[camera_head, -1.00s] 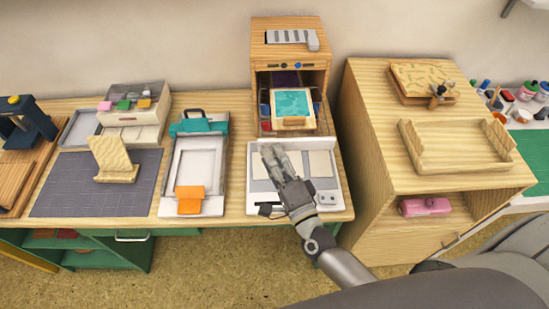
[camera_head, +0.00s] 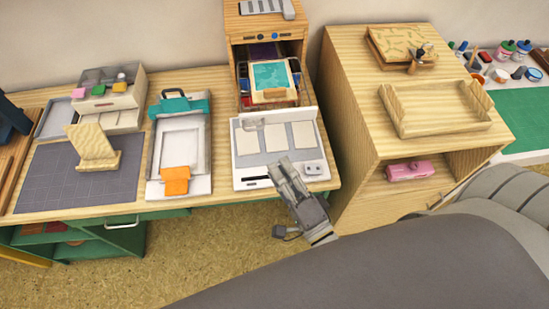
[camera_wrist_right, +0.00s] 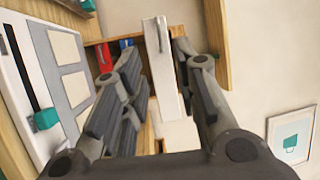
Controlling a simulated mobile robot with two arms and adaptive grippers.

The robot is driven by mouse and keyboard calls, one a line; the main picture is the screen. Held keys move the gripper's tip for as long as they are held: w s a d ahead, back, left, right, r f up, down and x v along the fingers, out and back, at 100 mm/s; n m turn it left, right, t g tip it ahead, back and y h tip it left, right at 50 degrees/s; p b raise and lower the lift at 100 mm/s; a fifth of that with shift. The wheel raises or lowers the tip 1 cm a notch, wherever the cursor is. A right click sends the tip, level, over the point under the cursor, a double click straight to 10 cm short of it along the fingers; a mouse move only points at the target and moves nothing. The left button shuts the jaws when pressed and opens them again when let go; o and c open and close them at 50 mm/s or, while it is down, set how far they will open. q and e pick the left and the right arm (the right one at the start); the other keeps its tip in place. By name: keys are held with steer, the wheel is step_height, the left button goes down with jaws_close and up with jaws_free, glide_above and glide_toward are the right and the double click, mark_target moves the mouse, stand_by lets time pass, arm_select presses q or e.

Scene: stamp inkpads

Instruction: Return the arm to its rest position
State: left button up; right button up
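A white upright piece shows in the gap behind the fingers. My right forearm crosses the lower right of the head view. My left gripper is not in view.
The wooden table (camera_head: 225,193) holds a dark cutting mat (camera_head: 55,185) and a white frame with an orange block (camera_head: 176,181). A wooden cabinet (camera_head: 350,90) stands right of the gripper, with a wooden tray (camera_head: 435,128) on top. Open floor (camera_head: 200,260) lies in front.

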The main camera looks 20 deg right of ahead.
steer(key=shift+s, duration=0.1)
stand_by(0.5)
steer(key=s+d+f+n+g, duration=0.1)
steer(key=s+f+n+g, duration=0.2)
steer(key=f, duration=0.7)
steer(key=d+f+n+g, duration=0.1)
steer(key=f+n+g, duration=0.25)
steer(key=f, duration=0.75)
steer(key=s+f+n+g, duration=0.2)
steer(key=f+n, duration=0.3)
steer(key=f, duration=0.5)
steer(key=s+d+f+n+g, duration=0.1)
steer(key=s+f+n+g, duration=0.1)
steer(key=s+f, duration=0.4)
steer(key=s+d+f+n+g+h, duration=0.1)
steer(key=s+f+g, duration=0.3)
steer(key=s, duration=0.5)
steer(key=s+d+f+n+g+h, duration=0.1)
steer(key=s+d+f+n+g, duration=0.2)
steer(key=s+f, duration=0.5)
steer(key=shift+s+d+f+n+g+b, duration=0.15)
steer(key=shift+d+f+n+g+b, duration=0.1)
steer(key=shift+f+n+g+b, duration=0.25)
